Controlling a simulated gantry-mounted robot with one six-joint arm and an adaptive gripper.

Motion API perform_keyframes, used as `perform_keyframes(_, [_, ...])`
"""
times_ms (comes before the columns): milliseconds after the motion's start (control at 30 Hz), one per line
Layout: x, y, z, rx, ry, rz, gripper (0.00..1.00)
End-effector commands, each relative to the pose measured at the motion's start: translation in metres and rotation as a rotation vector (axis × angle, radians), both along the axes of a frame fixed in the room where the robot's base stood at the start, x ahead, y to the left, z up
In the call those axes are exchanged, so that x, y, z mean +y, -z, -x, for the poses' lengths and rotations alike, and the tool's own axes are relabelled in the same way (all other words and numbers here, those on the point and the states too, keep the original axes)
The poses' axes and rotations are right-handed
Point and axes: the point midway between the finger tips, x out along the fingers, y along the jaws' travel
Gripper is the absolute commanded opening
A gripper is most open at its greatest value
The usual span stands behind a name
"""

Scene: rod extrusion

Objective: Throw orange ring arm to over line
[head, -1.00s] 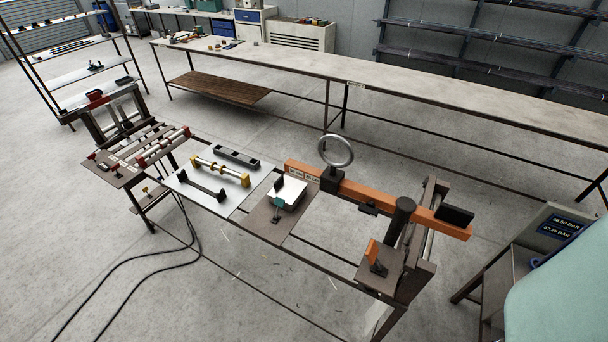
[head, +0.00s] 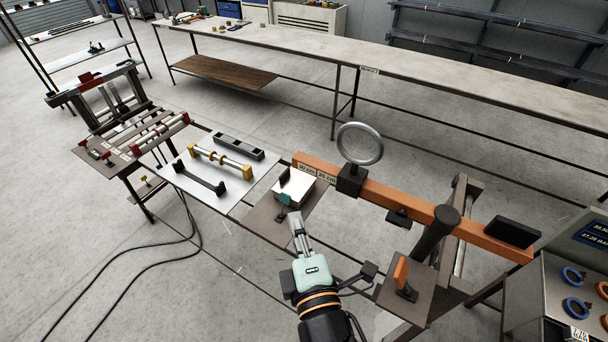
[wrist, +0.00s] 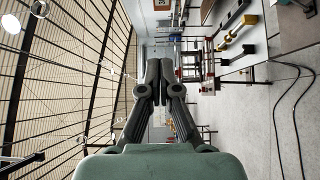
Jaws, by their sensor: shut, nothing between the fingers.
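The orange arm (head: 400,205) is a long beam across the right of the bench in the head view. A grey ring (head: 360,144) stands upright on a black block (head: 351,181) on this beam, near its left end. A dark post (head: 436,232) stands at the beam's right half. My gripper (head: 295,218) is in front of the bench, left of and below the ring, near a small white box-like unit (head: 294,187). In the wrist view my gripper (wrist: 159,68) shows its fingers together with nothing between them. I cannot make out a line.
A plate (head: 398,292) with an orange lever (head: 401,273) lies right of my gripper. A light board (head: 236,197) with black and yellow parts is to the left. A long table (head: 440,88) stands behind.

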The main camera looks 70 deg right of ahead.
Motion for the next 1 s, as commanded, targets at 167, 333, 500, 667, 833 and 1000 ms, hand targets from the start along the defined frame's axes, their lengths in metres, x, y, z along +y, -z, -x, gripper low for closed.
perform_keyframes(167, [-0.012, 0.01, -0.008, -0.011, 0.004, -0.001, 0.0])
perform_keyframes(333, [-0.033, 0.009, -0.021, -0.009, -0.001, 0.0, 0.0])
perform_keyframes(500, [-0.063, 0.0, -0.04, -0.001, -0.001, -0.004, 0.0])
perform_keyframes(667, [-0.092, -0.001, -0.051, -0.002, 0.0, -0.005, 0.0])
perform_keyframes(833, [-0.114, 0.0, -0.045, 0.0, -0.001, -0.005, 0.0])
perform_keyframes(1000, [-0.121, 0.001, -0.044, -0.002, -0.004, -0.004, 0.0])
